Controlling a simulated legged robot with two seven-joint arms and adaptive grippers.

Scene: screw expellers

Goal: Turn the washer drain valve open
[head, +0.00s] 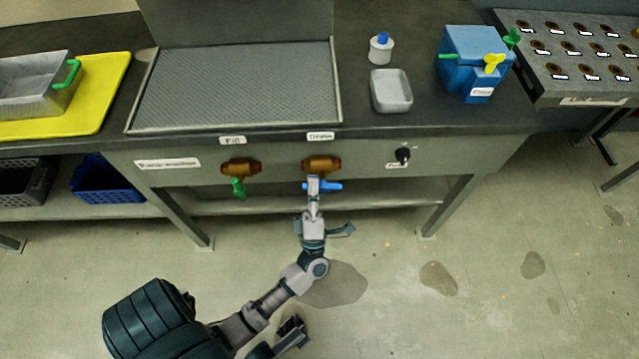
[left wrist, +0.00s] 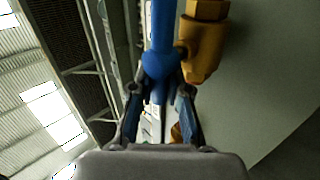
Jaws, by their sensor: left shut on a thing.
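The drain valve is a brass body (head: 320,165) with a blue handle (head: 332,186) on the washer's front panel, under a label that appears to read Drain (head: 321,136). The handle points right, about level, in the head view. My left gripper (head: 314,184) reaches up to the handle from below and is shut on it. In the left wrist view the blue handle (left wrist: 161,62) runs down between the two fingers (left wrist: 160,105), with the brass body (left wrist: 205,45) beside it.
The fill valve (head: 240,167) with a green handle hangs to the left. A black knob (head: 403,155) is on the panel to the right. A shelf bar (head: 380,197) and table legs (head: 450,205) lie below. The floor in front is clear.

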